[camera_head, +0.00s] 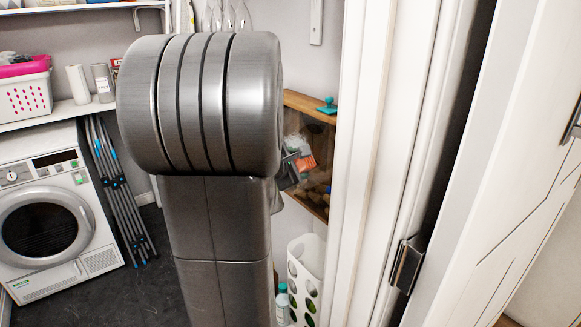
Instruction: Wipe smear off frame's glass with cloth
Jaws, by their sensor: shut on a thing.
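A wooden frame (303,104) with a dark glass front (322,150) is on the wall right of my arm. A pale whitish smear (294,146) shows on the left part of the glass. My gripper (293,168) is in front of the glass, partly hidden behind my arm. It is shut on an orange cloth (306,162), which is just below and right of the smear. I cannot tell whether the cloth touches the glass. The left part of the frame is hidden by my arm.
A teal object (327,105) sits on the frame's top edge. Below stand a white holed bin (306,265) and a bottle (283,303). A white door frame (385,150) is close on the right. A dryer (45,220) and folded rack (120,195) stand left.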

